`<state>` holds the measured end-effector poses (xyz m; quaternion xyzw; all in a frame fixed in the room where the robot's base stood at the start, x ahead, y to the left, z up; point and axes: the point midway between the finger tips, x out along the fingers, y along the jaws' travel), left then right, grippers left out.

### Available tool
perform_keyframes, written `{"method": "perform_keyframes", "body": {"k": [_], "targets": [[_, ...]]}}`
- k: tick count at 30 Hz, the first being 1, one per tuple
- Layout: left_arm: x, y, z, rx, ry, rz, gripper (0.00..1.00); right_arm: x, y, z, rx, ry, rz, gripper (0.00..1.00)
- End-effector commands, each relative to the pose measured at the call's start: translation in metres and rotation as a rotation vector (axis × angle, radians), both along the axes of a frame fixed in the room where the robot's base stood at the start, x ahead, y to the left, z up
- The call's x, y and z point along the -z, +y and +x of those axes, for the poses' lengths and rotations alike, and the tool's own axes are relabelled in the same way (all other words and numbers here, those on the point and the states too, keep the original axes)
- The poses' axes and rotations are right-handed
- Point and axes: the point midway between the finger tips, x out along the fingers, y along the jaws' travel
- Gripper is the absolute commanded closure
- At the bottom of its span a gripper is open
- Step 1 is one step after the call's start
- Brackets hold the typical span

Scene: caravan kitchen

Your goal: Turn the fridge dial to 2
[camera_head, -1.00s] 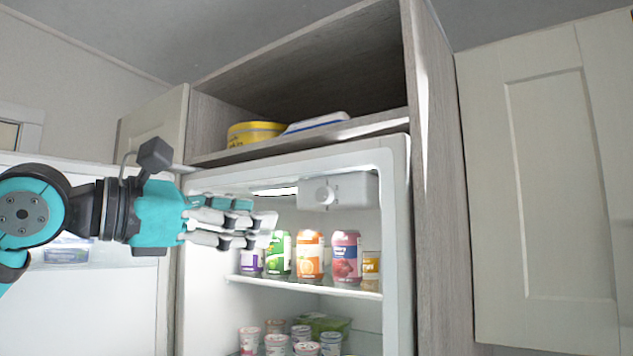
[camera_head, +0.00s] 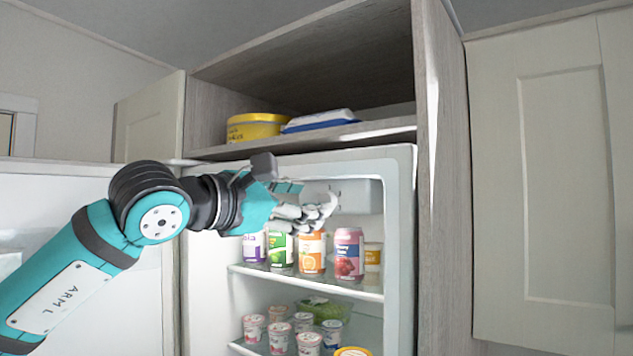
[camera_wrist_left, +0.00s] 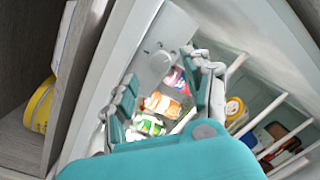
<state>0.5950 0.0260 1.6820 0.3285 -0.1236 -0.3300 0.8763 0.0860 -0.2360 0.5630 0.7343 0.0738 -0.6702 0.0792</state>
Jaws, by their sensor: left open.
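The fridge (camera_head: 401,260) stands open. A white control box (camera_head: 358,195) is fixed under its ceiling at the back. The round fridge dial (camera_wrist_left: 160,61) shows on the box in the left wrist view, ahead of my fingers; its marking is too small to read. In the head view my fingers cover the dial. My left gripper (camera_head: 308,208) reaches into the upper fridge in front of the box, above the cans. In the wrist view its fingers (camera_wrist_left: 165,88) are spread with nothing between them; contact with the dial cannot be told. My right gripper is out of view.
Several cans (camera_head: 312,252) stand on the upper shelf (camera_head: 340,289), just below my fingers. Yogurt cups (camera_head: 279,335) stand on the shelf below. The open fridge door (camera_head: 70,190) is at left. A yellow tin (camera_head: 254,127) sits in the cupboard above.

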Motion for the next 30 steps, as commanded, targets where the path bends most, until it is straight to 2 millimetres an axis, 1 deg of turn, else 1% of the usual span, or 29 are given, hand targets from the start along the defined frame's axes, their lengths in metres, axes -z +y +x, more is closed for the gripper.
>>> {"method": "perform_keyframes", "body": {"k": [1,6,11,17,18,27,29,30], "targets": [[-0.003,-0.007,0.006,0.003,0.003,0.001,0.49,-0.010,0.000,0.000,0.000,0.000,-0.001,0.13],[-0.002,-0.019,0.021,0.002,0.002,0.000,0.49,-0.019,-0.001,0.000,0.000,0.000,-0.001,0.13],[0.000,-0.023,0.026,0.001,-0.001,0.000,0.49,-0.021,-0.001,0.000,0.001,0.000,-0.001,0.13],[0.001,-0.023,0.026,0.001,-0.001,0.000,0.49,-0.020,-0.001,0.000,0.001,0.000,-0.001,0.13],[0.001,-0.023,0.026,0.001,-0.001,0.000,0.51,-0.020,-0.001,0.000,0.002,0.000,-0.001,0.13],[0.001,-0.023,0.026,0.001,-0.001,0.000,0.90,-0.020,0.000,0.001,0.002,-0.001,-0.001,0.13],[0.001,-0.023,0.025,0.001,0.000,0.000,0.98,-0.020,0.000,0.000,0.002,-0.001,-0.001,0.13],[0.001,-0.023,0.025,0.001,0.000,0.000,1.00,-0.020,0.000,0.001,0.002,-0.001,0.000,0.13]]}}
